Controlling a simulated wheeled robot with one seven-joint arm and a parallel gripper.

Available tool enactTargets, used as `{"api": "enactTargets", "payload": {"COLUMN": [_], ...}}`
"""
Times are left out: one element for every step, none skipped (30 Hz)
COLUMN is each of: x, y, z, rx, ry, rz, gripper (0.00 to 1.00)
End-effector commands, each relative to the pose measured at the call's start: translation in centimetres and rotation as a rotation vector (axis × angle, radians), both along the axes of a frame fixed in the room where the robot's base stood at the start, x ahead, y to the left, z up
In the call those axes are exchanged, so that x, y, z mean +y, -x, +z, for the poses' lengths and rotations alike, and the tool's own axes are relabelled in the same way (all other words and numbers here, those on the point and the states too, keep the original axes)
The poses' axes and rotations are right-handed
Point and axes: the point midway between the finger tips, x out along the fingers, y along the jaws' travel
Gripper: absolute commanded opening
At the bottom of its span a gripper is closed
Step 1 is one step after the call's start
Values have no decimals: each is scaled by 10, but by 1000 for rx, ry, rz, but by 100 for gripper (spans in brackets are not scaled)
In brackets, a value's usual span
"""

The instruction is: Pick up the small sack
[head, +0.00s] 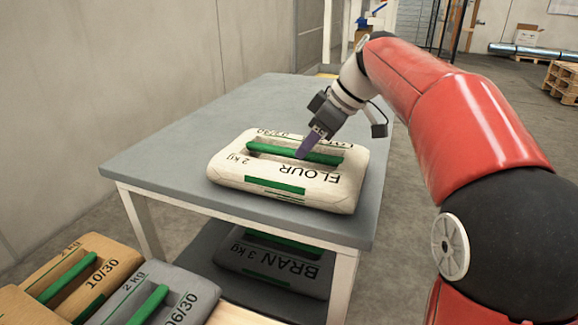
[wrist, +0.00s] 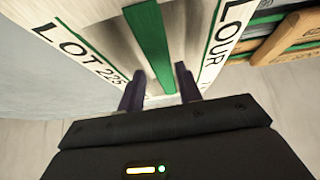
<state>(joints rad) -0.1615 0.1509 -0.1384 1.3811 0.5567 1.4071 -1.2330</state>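A cream flour sack (head: 230,178), marked 2 kg, lies flat on the grey table. A green strap handle (head: 325,157) runs across a recess in its top. In the wrist view the gripper (wrist: 160,88) is open. Its fingers stand on either side of the green handle (wrist: 152,45), with gaps between, and the sack's printed top (wrist: 85,40) lies beyond. How deep the fingertips reach beside the handle is hard to tell.
The grey table (head: 185,140) has bare room left of and behind the sack. A dark bran sack (head: 275,262), marked 3 kg, lies on the shelf below. Brown (head: 110,258) and grey (head: 185,290) sacks with green handles lie at lower left. A wall stands at left.

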Motion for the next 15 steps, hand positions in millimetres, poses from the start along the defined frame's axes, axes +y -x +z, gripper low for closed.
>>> {"api": "enactTargets", "payload": {"x": [7, 10, 16, 20, 24, 27, 29, 31, 32, 33, 34, 34, 35, 35, 35], "y": [-1, -2, -3, -4, -4, -6, -7, -7, -8, -8, -9, -9, -9, -9, -9], "z": [-4, -7, -11, -13, -16, -21, -24, -27, -30, -32, -33, -34, -34, -34, -34], "rx": [2, 2, 2, 3, 3, 2, 2, 2, 2, 1, 1, 1, 1, 1, 1], "ry": [0, 0, 0, 0, 1, 1, 1, 0, 0, 1, 1, 1, 1, 1, 1], "rz": [3, 4, 2, 3, 3, 1, 1, 1, 0, -1, -1, -1, -2, -2, -2], "gripper": [35, 35, 35, 35, 35, 35, 35, 35, 35, 35, 35, 35, 35, 35, 35]}}
